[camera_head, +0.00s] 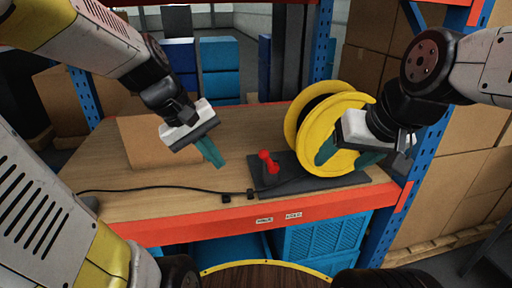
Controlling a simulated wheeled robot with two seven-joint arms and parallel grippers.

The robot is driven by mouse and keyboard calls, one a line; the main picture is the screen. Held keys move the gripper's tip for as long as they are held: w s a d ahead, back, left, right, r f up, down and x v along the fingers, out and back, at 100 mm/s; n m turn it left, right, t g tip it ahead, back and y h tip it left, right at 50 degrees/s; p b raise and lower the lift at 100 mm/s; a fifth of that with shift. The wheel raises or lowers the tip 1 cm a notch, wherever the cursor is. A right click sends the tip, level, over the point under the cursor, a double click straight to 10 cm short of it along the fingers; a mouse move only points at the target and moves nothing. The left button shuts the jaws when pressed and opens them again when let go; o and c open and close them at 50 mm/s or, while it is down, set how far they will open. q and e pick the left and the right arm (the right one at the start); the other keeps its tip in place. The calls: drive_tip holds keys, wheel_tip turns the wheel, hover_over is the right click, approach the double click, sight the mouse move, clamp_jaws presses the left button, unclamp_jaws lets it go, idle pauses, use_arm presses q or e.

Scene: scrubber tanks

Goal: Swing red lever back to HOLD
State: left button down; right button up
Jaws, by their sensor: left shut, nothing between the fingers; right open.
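A small red lever (269,161) stands on a dark base plate (317,182) on the wooden shelf. It leans up and to the left. Two small labels (279,218) sit on the orange front edge below it; their text is too small to read. My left gripper (216,161) is shut and empty, above the shelf to the left of the lever and apart from it. My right gripper (345,157) is open, to the right of the lever, in front of a yellow reel (310,118). I cannot tell whether it touches the reel.
A black cable (160,188) runs across the shelf front to the plate. A cardboard box (150,143) sits at the shelf's left. Blue uprights (415,155) and stacked cartons (470,160) bound the right side. Blue bins (218,70) stand behind.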

use_arm(q)
drive_tip(key=w+a+f+n+t+h, duration=0.1)
drive_tip(key=w+a+f+n+h, duration=0.2)
drive_tip(key=w+f+n, duration=0.4)
drive_tip(key=w+a+f+n+t+h, duration=0.1)
drive_tip(key=w+a+f+n+h, duration=0.2)
drive_tip(key=w+n, duration=0.8)
wheel_tip(320, 180, down, 4)
drive_tip(key=h, duration=0.2)
drive_tip(key=shift+a+t+h, duration=0.2)
drive_tip(key=shift+t+h, duration=0.2)
approach(269, 161)
drive_tip(key=shift+w+d+f, duration=0.55)
drive_tip(key=shift+w+d, duration=0.5)
drive_tip(key=shift+w, duration=0.1)
drive_tip(key=shift+d+r, duration=0.1)
